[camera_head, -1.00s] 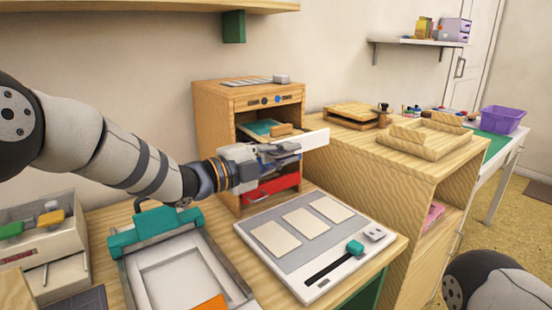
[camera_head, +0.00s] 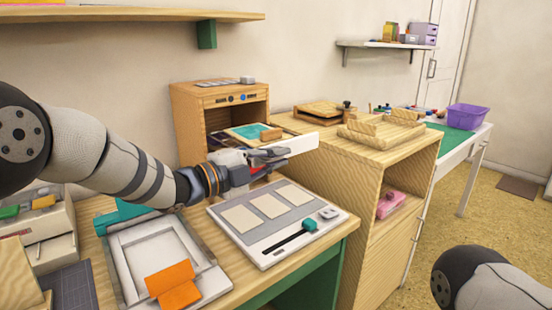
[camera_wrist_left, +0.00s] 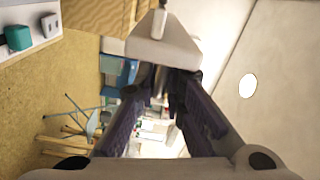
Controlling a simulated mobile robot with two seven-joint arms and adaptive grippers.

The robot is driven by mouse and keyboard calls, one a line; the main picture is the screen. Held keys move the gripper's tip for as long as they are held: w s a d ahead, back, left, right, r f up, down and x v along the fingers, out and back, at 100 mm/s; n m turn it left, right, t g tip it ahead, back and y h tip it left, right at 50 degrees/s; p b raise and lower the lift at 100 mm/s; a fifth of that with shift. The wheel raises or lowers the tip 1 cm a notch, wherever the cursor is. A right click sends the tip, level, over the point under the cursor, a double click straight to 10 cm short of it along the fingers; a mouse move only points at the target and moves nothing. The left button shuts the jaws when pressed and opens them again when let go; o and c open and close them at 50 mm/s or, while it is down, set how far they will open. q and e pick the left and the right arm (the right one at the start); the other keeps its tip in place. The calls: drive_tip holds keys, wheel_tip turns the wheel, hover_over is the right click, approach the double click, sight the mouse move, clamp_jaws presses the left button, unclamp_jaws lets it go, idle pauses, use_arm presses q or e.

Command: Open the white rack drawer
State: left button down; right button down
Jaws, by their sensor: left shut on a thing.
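The wooden rack (camera_head: 188,127) stands against the wall in the head view. Its white drawer (camera_head: 292,145) is pulled out, with the white front well forward of the rack's opening. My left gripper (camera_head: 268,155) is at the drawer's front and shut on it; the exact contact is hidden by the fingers. Inside the drawer lie a teal sheet (camera_head: 245,131) and a small wooden block (camera_head: 270,135). The left wrist view shows the gripper's dark fingers (camera_wrist_left: 163,100). My right gripper is out of view; only part of that arm shows at bottom right.
Below the drawer is a white board with several cream cards (camera_head: 270,206). A grey-framed press (camera_head: 150,255) with an orange block (camera_head: 172,284) stands at front left. A wooden cabinet (camera_head: 385,155) is right of the rack, close to the drawer front.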

use_arm(q)
drive_tip(key=shift+a+f, duration=0.1)
drive_tip(key=shift+f, duration=0.45)
drive_tip(key=c, duration=1.8)
unclamp_jaws()
drive_tip(key=shift+o, duration=0.2)
drive_tip(key=shift+r, duration=0.3)
drive_tip(key=v, duration=1.2)
